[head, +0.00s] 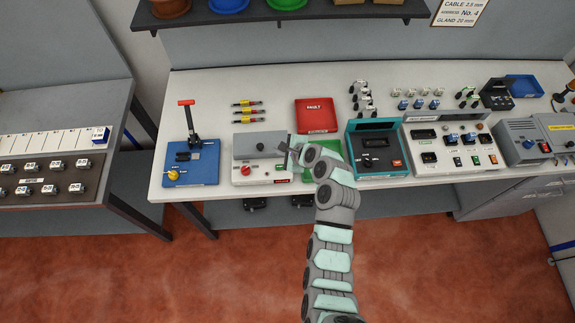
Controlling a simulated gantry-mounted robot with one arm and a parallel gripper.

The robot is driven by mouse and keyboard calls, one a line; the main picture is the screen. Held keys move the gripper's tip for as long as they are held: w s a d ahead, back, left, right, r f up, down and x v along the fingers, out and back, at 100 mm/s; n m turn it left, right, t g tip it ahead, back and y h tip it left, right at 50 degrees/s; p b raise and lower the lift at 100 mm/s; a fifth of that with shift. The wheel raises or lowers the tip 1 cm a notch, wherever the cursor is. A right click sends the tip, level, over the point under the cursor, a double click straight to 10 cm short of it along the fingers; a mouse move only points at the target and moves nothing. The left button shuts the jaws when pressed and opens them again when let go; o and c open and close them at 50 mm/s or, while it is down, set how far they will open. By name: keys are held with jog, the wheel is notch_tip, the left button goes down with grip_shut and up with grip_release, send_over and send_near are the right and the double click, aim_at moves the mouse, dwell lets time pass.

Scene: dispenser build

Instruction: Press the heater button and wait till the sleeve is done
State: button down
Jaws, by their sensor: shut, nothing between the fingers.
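A grey box (246,173) with a flat grey top, a dark knob on it and a red knob on its front stands left of the middle of the bench. It may be the heater, but its label is too small to read. My gripper (289,151) is shut and empty at the right end of this box, close over its edge. I cannot tell whether the fingertips touch it. My gripper and wrist cover part of the box's right side.
A blue press (205,165) with a red-topped lever stands to the left. A red FAULT tray (317,113) lies behind my gripper, and a green tray (330,147) is partly under my arm. A teal machine (352,139) and a grey tester (421,171) stand to the right.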

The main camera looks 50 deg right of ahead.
jog(key=shift+s+r, duration=0.1)
jog(key=shift+s, duration=0.25)
jog(key=b, duration=0.6)
send_over(280, 167)
jog(key=s, duration=0.1)
notch_tip(280, 167, down, 6)
jog(key=shift+f, duration=0.2)
jog(key=shift+f+b, duration=0.35)
jog(key=shift+f, duration=0.9)
jog(key=shift+f, duration=0.15)
dwell(0.5)
jog(key=shift+f, duration=0.25)
jog(key=shift+f, duration=0.45)
dwell(0.5)
jog(key=shift+r, duration=0.1)
jog(key=shift+r+p, duration=0.75)
jog(key=shift+p, duration=0.05)
